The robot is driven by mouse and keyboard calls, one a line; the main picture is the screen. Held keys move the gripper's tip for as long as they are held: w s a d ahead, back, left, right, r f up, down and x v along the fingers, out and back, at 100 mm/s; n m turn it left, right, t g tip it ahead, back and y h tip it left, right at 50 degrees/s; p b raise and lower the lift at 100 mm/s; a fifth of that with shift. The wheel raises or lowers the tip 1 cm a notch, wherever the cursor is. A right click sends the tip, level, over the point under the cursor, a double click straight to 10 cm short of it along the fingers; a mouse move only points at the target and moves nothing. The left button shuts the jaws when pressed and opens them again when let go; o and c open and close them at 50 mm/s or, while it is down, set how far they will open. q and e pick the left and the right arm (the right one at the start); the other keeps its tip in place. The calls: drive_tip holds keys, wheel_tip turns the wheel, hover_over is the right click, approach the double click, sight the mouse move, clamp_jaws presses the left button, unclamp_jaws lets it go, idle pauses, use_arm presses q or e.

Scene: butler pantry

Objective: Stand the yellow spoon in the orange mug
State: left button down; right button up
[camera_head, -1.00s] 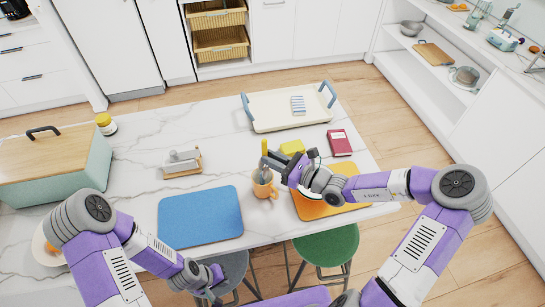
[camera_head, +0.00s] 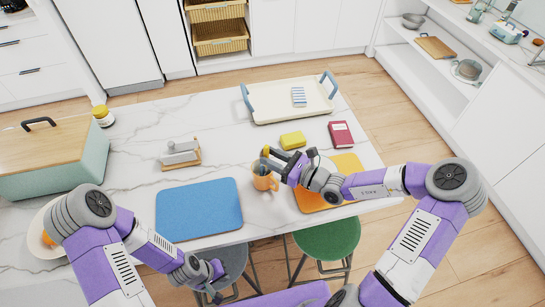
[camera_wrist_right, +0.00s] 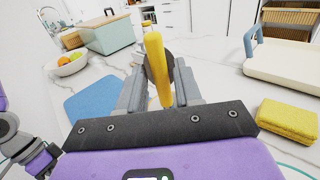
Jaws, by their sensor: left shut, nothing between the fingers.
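The orange mug (camera_head: 265,182) stands upright on the marble counter, right of the blue mat. My right gripper (camera_head: 272,165) is at the mug's rim, coming from the right. The yellow spoon (camera_head: 281,154) tilts right over this gripper; it also shows between the fingers in the right wrist view (camera_wrist_right: 157,68). The fingers look apart, with a gap beside the spoon. Whether the spoon's lower end is inside the mug is hidden. A grey-blue shape shows at the mug's mouth; I cannot tell what it is. My left gripper (camera_head: 214,285) is shut and empty, low in front of the counter.
A blue mat (camera_head: 198,210) lies left of the mug and an orange mat (camera_head: 347,164) lies under my right arm. A yellow sponge (camera_head: 292,140), a red book (camera_head: 341,134) and a cream tray (camera_head: 272,108) are behind. A butter dish (camera_head: 180,154) stands left.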

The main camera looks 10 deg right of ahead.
drive_tip(key=shift+o, duration=0.9)
drive_tip(key=v, duration=0.7)
drive_tip(key=shift+s+d, duration=0.2)
drive_tip(key=shift+s, duration=0.05)
